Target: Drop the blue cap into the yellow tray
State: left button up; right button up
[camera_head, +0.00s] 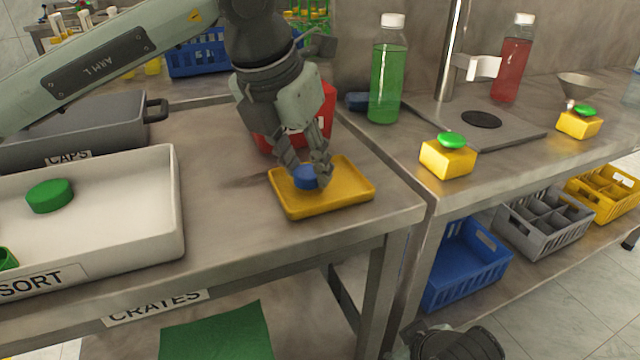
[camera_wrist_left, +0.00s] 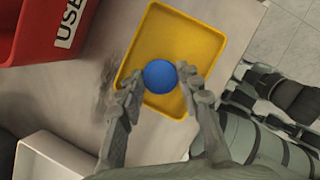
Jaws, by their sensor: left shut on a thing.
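The blue cap (camera_head: 306,176) is between the fingertips of my left gripper (camera_head: 308,172), which is shut on it. In the left wrist view the cap (camera_wrist_left: 160,76) shows round and blue between the two fingers (camera_wrist_left: 160,88). The yellow tray (camera_head: 326,203) lies on the steel table near its right corner. The cap and fingertips are over the tray, inside its outline; I cannot tell whether the cap touches the tray floor. The tray also shows in the left wrist view (camera_wrist_left: 196,36), beneath the cap.
A red bin (camera_head: 322,118) stands just behind the tray. A white sort tray (camera_head: 120,225) with green caps (camera_head: 49,195) is at the left. A yellow box with a green button (camera_head: 447,157) and a green bottle (camera_head: 387,75) stand on the bench at right.

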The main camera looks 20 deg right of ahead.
pick_arm(q)
jog(key=o, duration=0.7)
jog(key=shift+o, duration=0.2)
jog(key=v, duration=1.2)
jog(key=shift+d, duration=0.1)
